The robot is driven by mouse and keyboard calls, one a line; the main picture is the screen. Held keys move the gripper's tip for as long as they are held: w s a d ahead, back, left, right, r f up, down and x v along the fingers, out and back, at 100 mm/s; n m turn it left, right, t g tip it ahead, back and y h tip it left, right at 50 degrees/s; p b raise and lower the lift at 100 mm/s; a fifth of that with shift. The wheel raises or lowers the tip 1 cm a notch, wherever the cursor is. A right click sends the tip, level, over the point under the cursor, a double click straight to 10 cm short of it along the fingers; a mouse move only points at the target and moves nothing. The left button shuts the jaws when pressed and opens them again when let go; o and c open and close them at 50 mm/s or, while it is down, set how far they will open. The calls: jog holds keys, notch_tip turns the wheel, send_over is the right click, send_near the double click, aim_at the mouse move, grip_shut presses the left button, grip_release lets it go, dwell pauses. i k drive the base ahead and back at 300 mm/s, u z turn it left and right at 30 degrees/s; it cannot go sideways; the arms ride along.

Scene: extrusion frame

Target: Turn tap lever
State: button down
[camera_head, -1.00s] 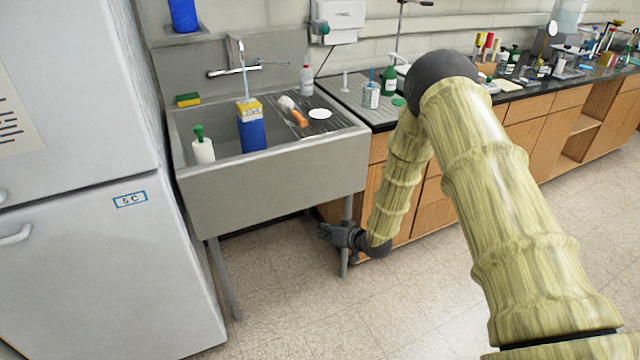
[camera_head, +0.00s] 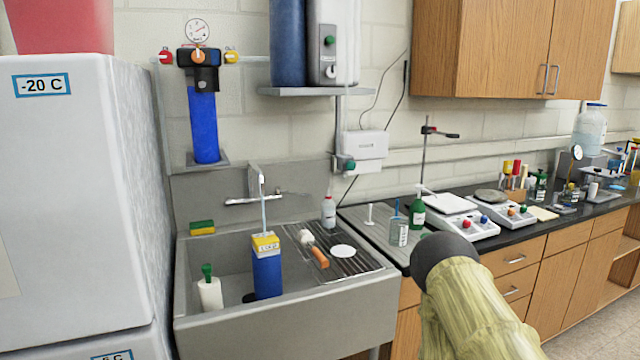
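A metal wall tap (camera_head: 255,175) is fixed to the back panel of the steel sink (camera_head: 260,325). Its spout points out over the basin, and thin horizontal lever-like bars reach left (camera_head: 238,201) and right of its body; I cannot tell which way they are set. A thin pale strip hangs below the spout to a blue container with a yellow top (camera_head: 267,277) standing in the basin; I cannot tell whether it is water. My gripper is out of view; only part of my arm shows at the bottom right, to the right of the sink and apart from the tap.
A white bottle with a green top (camera_head: 210,293) stands in the basin. A yellow-green sponge (camera_head: 202,227) sits on the left rim. A brush (camera_head: 317,253) and a white disc (camera_head: 343,251) lie on the drainboard. A tall white freezer (camera_head: 75,200) stands close at left.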

aim_at(279, 190)
jog(key=z, duration=0.1)
jog(key=i, duration=1.55)
jog(key=u, duration=0.1)
